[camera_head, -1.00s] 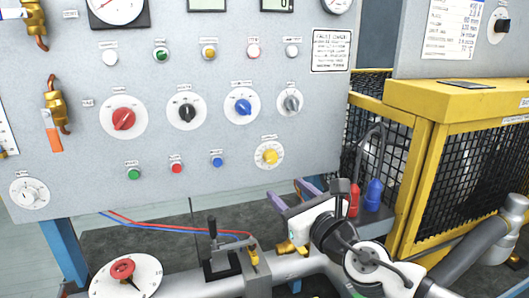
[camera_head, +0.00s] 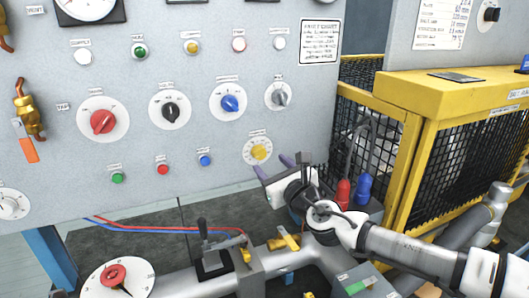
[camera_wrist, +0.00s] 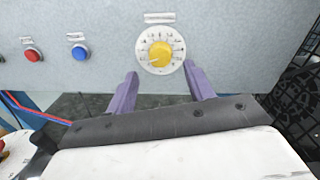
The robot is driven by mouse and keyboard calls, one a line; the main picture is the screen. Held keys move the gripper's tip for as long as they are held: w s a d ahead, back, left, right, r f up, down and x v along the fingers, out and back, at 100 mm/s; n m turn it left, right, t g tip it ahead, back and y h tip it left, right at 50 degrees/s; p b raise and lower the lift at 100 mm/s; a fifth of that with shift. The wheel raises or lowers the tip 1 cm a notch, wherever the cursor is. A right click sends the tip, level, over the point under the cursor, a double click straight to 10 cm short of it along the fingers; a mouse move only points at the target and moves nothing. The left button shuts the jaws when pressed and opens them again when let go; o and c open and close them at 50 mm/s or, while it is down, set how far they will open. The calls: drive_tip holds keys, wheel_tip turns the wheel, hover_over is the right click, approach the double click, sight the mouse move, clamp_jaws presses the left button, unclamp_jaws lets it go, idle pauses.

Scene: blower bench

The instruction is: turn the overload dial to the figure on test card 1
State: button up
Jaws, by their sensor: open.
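A yellow knob on a round white dial (camera_head: 258,151) sits at the lower right of the grey panel. In the wrist view the yellow dial (camera_wrist: 160,51) is straight ahead, with figures round its rim and a label above, both too small to read. I cannot tell its setting or confirm it as the overload dial. My gripper (camera_head: 273,166) is just below and right of it, apart from the knob. In the wrist view my gripper (camera_wrist: 160,72) has its purple fingers spread and empty below the dial. I cannot identify test card 1.
Red (camera_head: 102,122), black (camera_head: 170,111) and blue (camera_head: 229,103) knobs line the panel above. Printed sheets (camera_head: 320,42) (camera_head: 451,24) hang at the upper right. A yellow mesh cage (camera_head: 415,105) stands to the right. Red (camera_head: 343,192) and blue (camera_head: 363,187) fittings stand close by my gripper.

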sight(261, 155)
drive_tip(key=shift+p+x, duration=0.7)
drive_tip(key=shift+x, duration=1.75)
drive_tip(key=c, duration=1)
